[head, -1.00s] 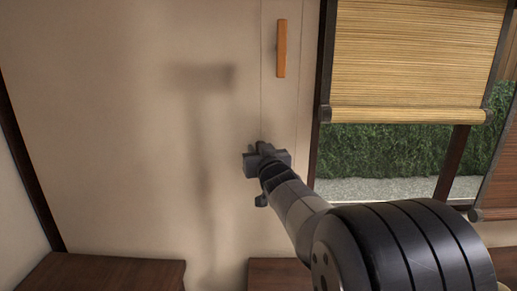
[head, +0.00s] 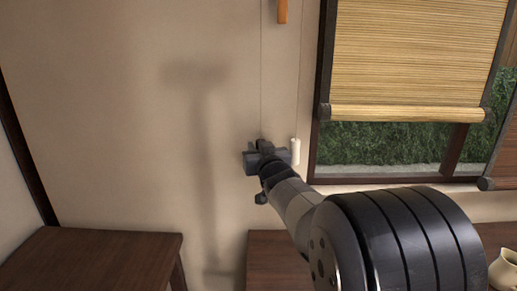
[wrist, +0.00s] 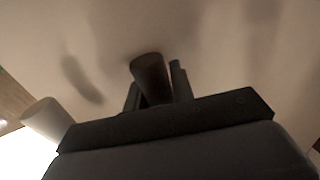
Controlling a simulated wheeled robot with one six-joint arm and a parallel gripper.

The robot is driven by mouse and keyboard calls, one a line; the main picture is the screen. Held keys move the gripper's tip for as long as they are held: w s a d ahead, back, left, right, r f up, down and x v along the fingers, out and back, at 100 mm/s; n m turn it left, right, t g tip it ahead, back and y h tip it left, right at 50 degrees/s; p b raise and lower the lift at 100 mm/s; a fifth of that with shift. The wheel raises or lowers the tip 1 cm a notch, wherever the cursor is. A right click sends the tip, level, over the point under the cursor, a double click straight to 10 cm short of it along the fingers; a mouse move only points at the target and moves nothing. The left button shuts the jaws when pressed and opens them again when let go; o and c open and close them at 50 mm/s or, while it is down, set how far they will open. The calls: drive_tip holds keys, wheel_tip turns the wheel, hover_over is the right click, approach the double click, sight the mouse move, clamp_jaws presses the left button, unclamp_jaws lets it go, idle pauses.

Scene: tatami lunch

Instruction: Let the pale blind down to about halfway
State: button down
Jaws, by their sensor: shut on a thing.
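The pale blind (head: 415,60) hangs over the window, its bottom bar (head: 405,113) some way above the sill. Its top is out of the head view. Two thin cords hang on the wall left of the window. My gripper (head: 264,148) is at the lower end of the left cord (head: 261,80). In the wrist view it is shut on a dark, rounded cord pull (wrist: 150,75). A white pull (head: 295,150) hangs on the right cord, just right of my gripper; it also shows in the wrist view (wrist: 45,118).
An orange wooden bar (head: 282,10) is above, between the cords. A darker blind (head: 499,183) hangs at the right edge. Low dark wooden tables (head: 90,258) stand below, with a cream jug (head: 503,270) at lower right. The wall left of my gripper is clear.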

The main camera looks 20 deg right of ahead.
drive_tip(key=c, duration=1.2)
unclamp_jaws()
drive_tip(key=shift+s, duration=0.15)
drive_tip(key=s+a, duration=0.1)
drive_tip(key=s, duration=0.9)
drive_tip(key=shift+s+a, duration=0.25)
drive_tip(key=shift+w, duration=0.1)
drive_tip(key=w+d, duration=0.1)
drive_tip(key=w, duration=0.9)
drive_tip(key=shift+w+d+r+p, duration=0.2)
drive_tip(key=shift+w+r+p, duration=0.1)
drive_tip(key=shift+r, duration=0.05)
drive_tip(key=shift+f, duration=0.1)
